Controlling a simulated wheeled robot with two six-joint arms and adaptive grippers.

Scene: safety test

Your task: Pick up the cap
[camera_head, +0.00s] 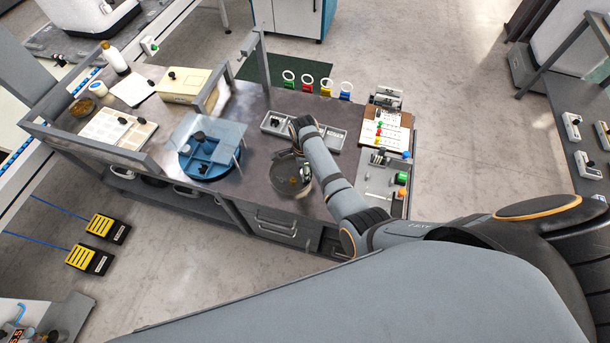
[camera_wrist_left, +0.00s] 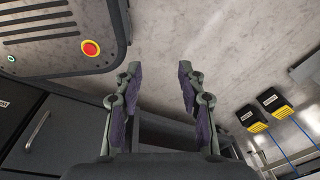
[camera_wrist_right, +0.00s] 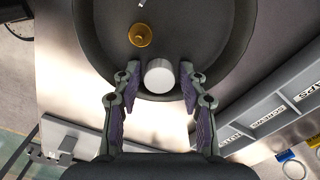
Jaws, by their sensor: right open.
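A white, round, cap-like piece (camera_wrist_right: 158,76) lies near the edge of a dark round dish (camera_wrist_right: 200,45). In the right wrist view my right gripper (camera_wrist_right: 158,88) is open, with one finger on each side of this piece; I cannot tell whether either touches it. A small amber round piece (camera_wrist_right: 140,35) lies farther inside the dish. In the head view the dish (camera_head: 281,178) is on the bench, with my right arm partly over it. My left gripper (camera_wrist_left: 160,85) is open and empty above the floor, outside the head view.
A grey labelled tray (camera_wrist_right: 270,110) stands beside the dish. On the bench are a blue round stand (camera_head: 212,170), a white bottle (camera_head: 115,58) and several coloured rings (camera_head: 308,82) at the back edge. Yellow foot pedals (camera_head: 101,225) lie on the floor at left.

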